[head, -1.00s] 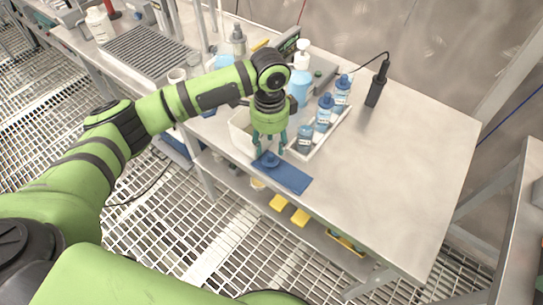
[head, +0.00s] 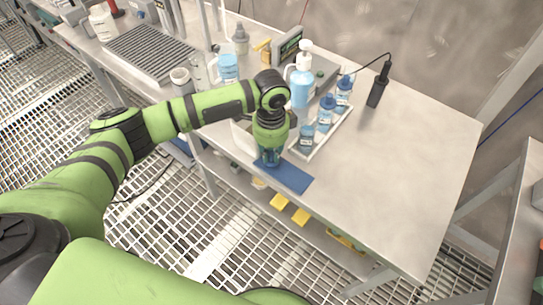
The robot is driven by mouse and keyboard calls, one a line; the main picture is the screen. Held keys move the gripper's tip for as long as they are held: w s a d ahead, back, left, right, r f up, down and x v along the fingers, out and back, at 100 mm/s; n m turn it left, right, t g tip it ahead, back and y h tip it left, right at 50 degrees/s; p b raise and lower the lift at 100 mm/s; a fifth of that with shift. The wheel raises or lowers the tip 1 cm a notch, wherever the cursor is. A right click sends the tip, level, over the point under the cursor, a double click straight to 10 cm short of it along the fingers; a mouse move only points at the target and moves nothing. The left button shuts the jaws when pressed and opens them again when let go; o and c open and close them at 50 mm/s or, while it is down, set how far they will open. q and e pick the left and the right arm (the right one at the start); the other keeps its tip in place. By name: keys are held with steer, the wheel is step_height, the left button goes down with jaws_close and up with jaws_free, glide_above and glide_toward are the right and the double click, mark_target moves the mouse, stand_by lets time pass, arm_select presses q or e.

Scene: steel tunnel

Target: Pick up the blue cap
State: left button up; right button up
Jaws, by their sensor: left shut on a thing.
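My left gripper (head: 268,163) points down over the near edge of the steel table, at the left end of a flat blue mat (head: 292,178). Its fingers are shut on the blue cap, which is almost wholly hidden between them. The cap is low, at about mat height; I cannot tell whether it still touches the mat. A white tray (head: 318,151) beside the mat holds blue bottles. The front bottle (head: 306,139) looks shorter and shows no tall cap; the middle bottle (head: 326,110) and back bottle (head: 343,91) have blue caps. My right gripper is not in view.
A pump bottle (head: 301,82) and a light blue jug (head: 228,68) stand behind my left arm. A white bin (head: 242,138) is partly hidden by the gripper. A black handheld device (head: 378,85) stands at the back. The table's right side (head: 420,160) is clear.

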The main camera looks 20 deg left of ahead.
arm_select(q)
steer(key=shift+r, duration=0.55)
steer(key=r, duration=0.1)
steer(key=d+r+b, duration=0.1)
steer(key=r, duration=0.1)
steer(key=shift+s+d+r, duration=0.1)
steer(key=shift+d+r, duration=0.05)
steer(key=shift+r, duration=0.1)
steer(key=s+d+r+b, duration=0.1)
steer(key=s+d+r, duration=0.1)
steer(key=d+r, duration=0.4)
steer(key=d, duration=0.4)
steer(key=shift+r+b, duration=0.25)
steer(key=shift+b, duration=0.1)
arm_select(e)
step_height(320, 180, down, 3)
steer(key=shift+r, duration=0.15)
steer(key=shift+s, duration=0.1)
